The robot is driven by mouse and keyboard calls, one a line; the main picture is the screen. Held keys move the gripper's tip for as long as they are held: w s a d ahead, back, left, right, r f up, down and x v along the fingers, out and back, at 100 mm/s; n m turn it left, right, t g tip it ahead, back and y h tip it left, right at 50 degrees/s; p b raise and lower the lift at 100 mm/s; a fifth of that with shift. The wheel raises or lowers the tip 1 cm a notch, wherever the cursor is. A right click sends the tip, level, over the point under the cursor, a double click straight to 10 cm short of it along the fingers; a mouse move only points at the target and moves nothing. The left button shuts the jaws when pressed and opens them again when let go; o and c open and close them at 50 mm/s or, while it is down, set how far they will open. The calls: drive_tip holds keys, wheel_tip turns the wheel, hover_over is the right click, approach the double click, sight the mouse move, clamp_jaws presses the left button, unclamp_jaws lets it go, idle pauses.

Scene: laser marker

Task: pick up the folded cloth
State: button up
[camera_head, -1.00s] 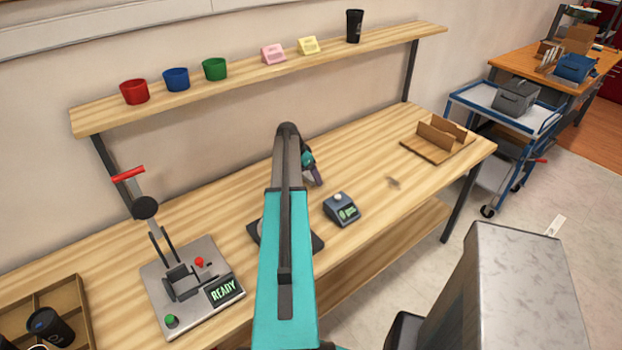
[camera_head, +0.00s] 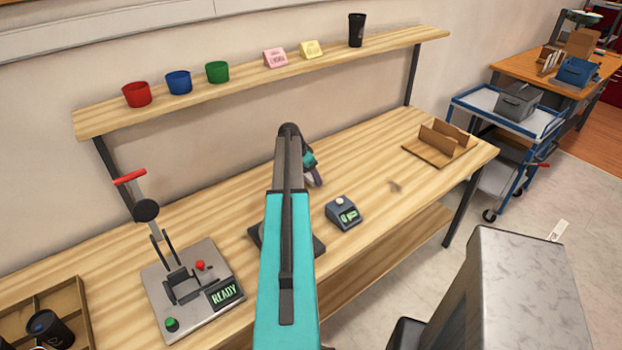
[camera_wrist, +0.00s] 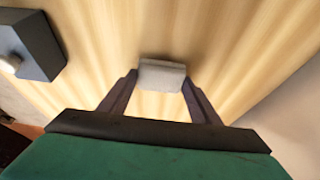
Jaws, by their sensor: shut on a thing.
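The folded cloth (camera_wrist: 162,75) is a small light grey pad between the fingertips of my gripper (camera_wrist: 159,81) in the wrist view. The dark fingers reach its two sides, and my gripper is shut on it. Wood grain shows around the cloth; how far it is above the table I cannot tell. In the head view my gripper (camera_head: 315,174) is partly behind my arm, over the middle of the workbench, and the cloth cannot be made out there.
A small device with a green display (camera_head: 343,212) stands right of my arm. The press marked READY (camera_head: 190,289) is to the left, near a divided wooden tray (camera_head: 78,309). A wooden holder (camera_head: 437,147) is at the bench's right. A shelf (camera_head: 250,88) with cups runs above.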

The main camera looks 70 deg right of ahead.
sight(311, 177)
wheel_tip(311, 177, up, 9)
drive_tip(key=b, duration=0.2)
drive_tip(key=shift+b, duration=0.4)
idle(0.4)
drive_tip(key=shift+o, duration=0.9)
drive_tip(key=shift+c, duration=0.5)
drive_tip(key=shift+s, duration=0.1)
